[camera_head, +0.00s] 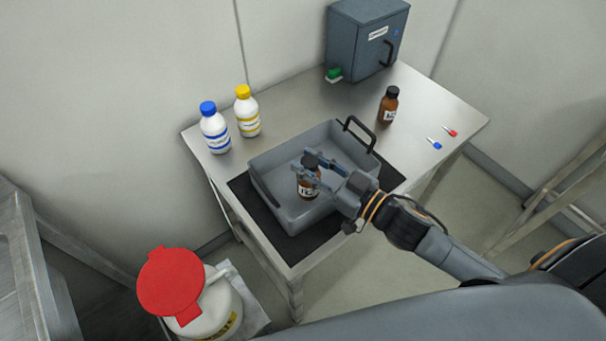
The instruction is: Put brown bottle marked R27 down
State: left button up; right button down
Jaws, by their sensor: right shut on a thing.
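A brown bottle (308,187) with a black cap and a white label is in the head view, within the outline of the grey tray (262,197). The label is too small to read surely. My right gripper (312,170) is shut on this bottle near its neck. The bottle looks upright; I cannot tell whether its base touches the tray floor. A second brown bottle (388,106) with a white label stands on the table at the back right. My left gripper is not in view.
The tray, with black handles, sits on a dark mat (283,247) on the metal table (290,110). Blue-capped (214,132) and yellow-capped (246,113) white bottles stand left. A grey cabinet (357,45) stands behind. Two small tubes (434,143) lie right. A red-lidded bin (212,312) stands front left.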

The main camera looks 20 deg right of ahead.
jog(key=shift+w+a+f, duration=0.3)
jog(key=shift+a+f, duration=0.1)
jog(key=shift+f, duration=0.15)
jog(key=f, duration=0.3)
jog(key=shift+w+a+f, duration=0.1)
jog(key=shift+a+f, duration=0.05)
jog(key=shift+a, duration=0.1)
jog(key=shift+f, duration=0.2)
jog(key=shift+f, duration=0.2)
jog(key=c, duration=1)
grip_release()
jog(key=shift+r, duration=0.1)
